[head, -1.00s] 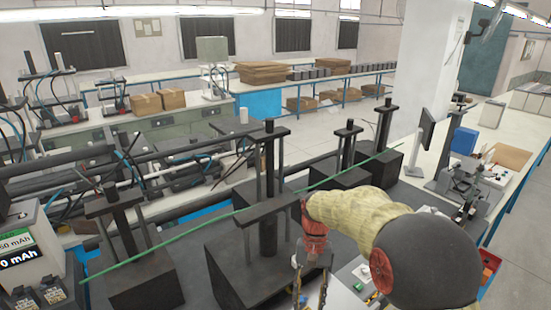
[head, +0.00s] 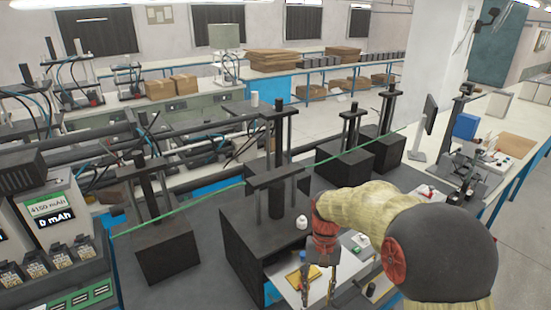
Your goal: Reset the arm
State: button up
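My gripper (head: 318,291) points down in the lower middle of the head view, at the end of my arm. Its two dark fingers are apart, and I see nothing held between them. Below and beside it is a white surface (head: 344,271) with a yellow item (head: 300,277) near the left finger. Whether the fingers touch anything there, I cannot tell. The fingertips are close to the picture's bottom edge.
A black press (head: 278,178) stands just left of my gripper, and another press (head: 150,215) is farther left. More presses (head: 352,140) stand behind. A battery tester (head: 50,215) with lit screens fills the left edge. A green strip (head: 215,195) crosses behind. Open floor (head: 520,235) lies at right.

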jog(key=s+d+f+t+b, duration=0.1)
jog(key=s+d+t+b, duration=0.1)
jog(key=s+b, duration=0.5)
jog(key=s+d+f+n+t+b, duration=0.1)
jog(key=s+d+f+t+b, duration=0.1)
jog(key=s+t+b, duration=0.2)
jog(key=s+d+f+t+b, duration=0.1)
jog(key=s+d+t+b, duration=0.2)
jog(key=s+b, duration=0.7)
jog(key=shift+f+t+h+b, duration=0.15)
jog(key=shift+t+h+b, duration=0.15)
jog(key=shift+b, duration=0.8)
dwell(0.4)
